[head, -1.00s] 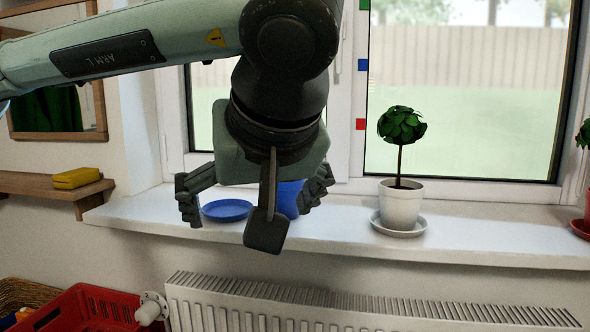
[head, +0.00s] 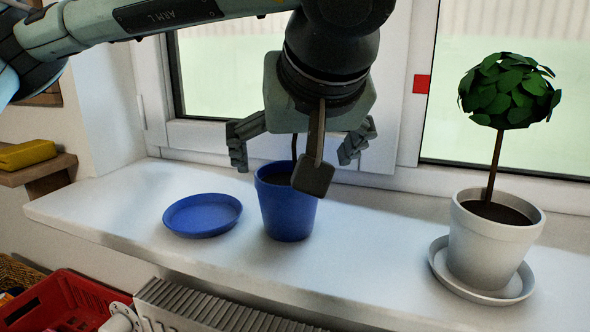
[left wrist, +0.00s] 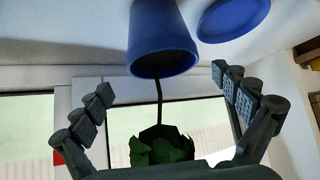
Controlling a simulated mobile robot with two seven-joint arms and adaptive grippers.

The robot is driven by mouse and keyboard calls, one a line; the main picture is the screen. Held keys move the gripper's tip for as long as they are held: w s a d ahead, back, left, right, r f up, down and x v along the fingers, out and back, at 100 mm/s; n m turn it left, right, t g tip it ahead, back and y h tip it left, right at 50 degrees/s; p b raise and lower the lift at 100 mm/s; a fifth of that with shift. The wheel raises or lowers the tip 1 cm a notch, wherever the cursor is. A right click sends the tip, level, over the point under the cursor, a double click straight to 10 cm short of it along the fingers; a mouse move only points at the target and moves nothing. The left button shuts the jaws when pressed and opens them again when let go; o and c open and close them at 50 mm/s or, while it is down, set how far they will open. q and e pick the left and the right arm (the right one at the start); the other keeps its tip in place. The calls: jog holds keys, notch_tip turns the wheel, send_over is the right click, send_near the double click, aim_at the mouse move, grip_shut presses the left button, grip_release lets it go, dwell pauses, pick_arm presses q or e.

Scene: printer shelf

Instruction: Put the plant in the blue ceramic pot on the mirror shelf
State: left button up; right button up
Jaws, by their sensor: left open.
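The blue ceramic pot (head: 287,212) stands upright on the white windowsill. Its thin stem shows in the head view, but my left gripper hides the leaves there. In the left wrist view the pot (left wrist: 160,38) appears inverted, with its green leaves (left wrist: 162,148) close to my palm. My left gripper (head: 297,152) is open above the pot, pointing down, with its fingers spread either side of the stem. The fingers (left wrist: 163,84) do not appear to touch the pot. The wooden mirror shelf (head: 50,170) is at the left edge. My right gripper is out of view.
An empty blue saucer (head: 203,215) lies left of the pot. A white pot with a round plant (head: 490,240) stands on a saucer to the right. A yellow object (head: 27,154) occupies part of the shelf. A red crate (head: 65,303) and a radiator (head: 200,305) are below.

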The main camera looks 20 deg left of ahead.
aim_at(286, 177)
pick_arm(q)
jog(key=x, duration=0.5)
jog(key=shift+w+a+f, duration=0.15)
jog(key=shift+a+f, duration=0.1)
jog(key=shift+a, duration=0.15)
jog(key=c, duration=1.9)
jog(key=shift+r, duration=0.15)
jog(key=shift+c, duration=0.4)
jog(key=shift+r, duration=0.1)
